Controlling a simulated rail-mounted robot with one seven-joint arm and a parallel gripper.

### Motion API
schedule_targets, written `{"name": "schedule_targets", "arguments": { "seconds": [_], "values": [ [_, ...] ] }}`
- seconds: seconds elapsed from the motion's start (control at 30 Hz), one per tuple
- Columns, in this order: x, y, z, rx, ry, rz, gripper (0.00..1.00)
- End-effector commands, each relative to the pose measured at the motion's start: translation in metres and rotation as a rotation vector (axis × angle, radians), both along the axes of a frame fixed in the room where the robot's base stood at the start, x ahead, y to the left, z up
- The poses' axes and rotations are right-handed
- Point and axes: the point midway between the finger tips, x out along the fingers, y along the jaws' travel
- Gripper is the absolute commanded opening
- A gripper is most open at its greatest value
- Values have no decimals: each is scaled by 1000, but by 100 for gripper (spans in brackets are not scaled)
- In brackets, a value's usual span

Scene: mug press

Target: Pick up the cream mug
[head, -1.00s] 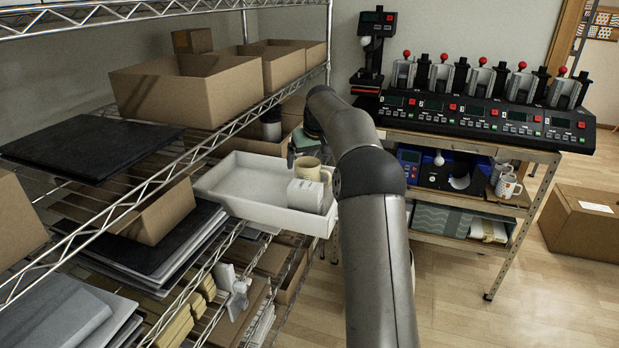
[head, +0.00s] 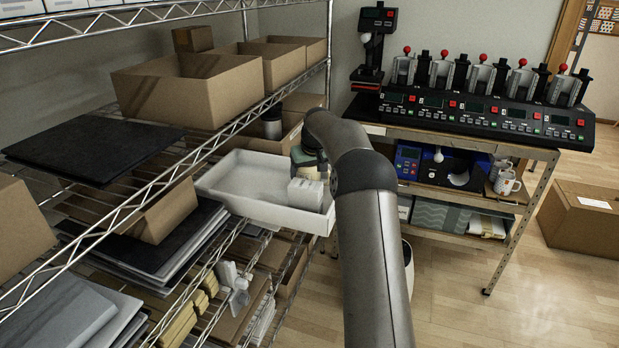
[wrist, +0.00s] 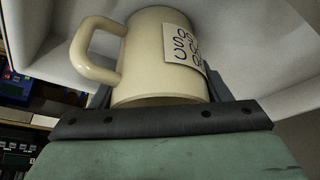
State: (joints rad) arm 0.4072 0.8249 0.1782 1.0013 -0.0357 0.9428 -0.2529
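The cream mug (wrist: 150,55), with a pale label bearing dark letters and a handle on the left, fills the middle of the wrist view. In the head view only a sliver of the cream mug (head: 309,173) shows below my gripper (head: 306,157), in the white tray. In the wrist view my gripper (wrist: 158,98) has its dark fingers on either side of the mug. The fingers are about a mug's width apart, and I cannot tell whether they press on it. Most of the fingers are hidden.
The white tray (head: 240,188) sits on the wire shelf, its left part empty. A white block-like object (head: 306,193) stands close to the mug. Cardboard boxes (head: 185,95) lie behind and left. A cart with mug presses (head: 485,110) stands to the right.

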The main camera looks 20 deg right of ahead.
Motion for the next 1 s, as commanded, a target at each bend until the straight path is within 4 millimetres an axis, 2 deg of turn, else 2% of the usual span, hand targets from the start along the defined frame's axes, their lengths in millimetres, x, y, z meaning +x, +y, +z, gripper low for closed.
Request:
{"name": "schedule_targets", "arguments": {
  "seconds": [0.07,0.37,0.57,0.67,1.0],
  "values": [
    [0,0,0,0,0,0,37],
    [0,0,3,-1,-2,0,37],
    [1,0,21,-1,-5,0,37],
    [1,0,42,-3,-7,0,37],
    [1,0,137,0,-6,0,37]
  ]
}}
